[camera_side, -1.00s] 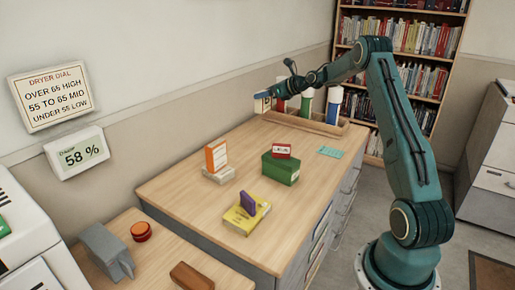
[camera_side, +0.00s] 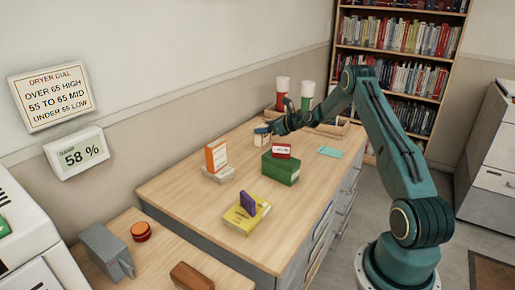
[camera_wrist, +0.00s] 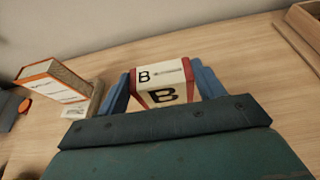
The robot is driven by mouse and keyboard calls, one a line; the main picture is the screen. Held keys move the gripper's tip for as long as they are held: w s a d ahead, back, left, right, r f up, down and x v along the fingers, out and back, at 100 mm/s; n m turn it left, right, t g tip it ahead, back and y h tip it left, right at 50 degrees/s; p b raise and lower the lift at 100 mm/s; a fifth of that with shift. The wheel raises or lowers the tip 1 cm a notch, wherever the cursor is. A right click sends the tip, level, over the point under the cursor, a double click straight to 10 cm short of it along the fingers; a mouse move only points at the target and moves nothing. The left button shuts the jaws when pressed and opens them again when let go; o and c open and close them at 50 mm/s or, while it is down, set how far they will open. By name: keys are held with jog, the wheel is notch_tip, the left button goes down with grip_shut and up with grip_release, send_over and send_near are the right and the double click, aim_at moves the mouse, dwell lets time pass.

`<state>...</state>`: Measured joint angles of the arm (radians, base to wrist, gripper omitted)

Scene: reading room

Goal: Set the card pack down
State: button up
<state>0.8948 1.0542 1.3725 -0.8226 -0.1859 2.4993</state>
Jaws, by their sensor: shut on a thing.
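The card pack (camera_wrist: 165,72) is white with red sides and a black letter B. It sits between the two blue fingers of my gripper (camera_wrist: 163,88) in the wrist view. In the side view my gripper (camera_side: 268,130) holds the pack (camera_side: 262,140) low over the back part of the wooden desk, in front of the bottle rack. I cannot tell whether its underside touches the desk top.
An orange-and-white box (camera_side: 216,155) stands on a pale block (camera_side: 218,174) to the left. A green box (camera_side: 281,169) bears a small red box (camera_side: 281,151). A purple block (camera_side: 248,202) stands on a yellow box (camera_side: 240,220).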

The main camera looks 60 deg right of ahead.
aim_at(266, 139)
jog(key=shift+f, duration=2.8)
jog(key=shift+f, duration=0.15)
jog(key=o, duration=1.1)
jog(key=shift+c, duration=0.2)
jog(key=v, duration=1.2)
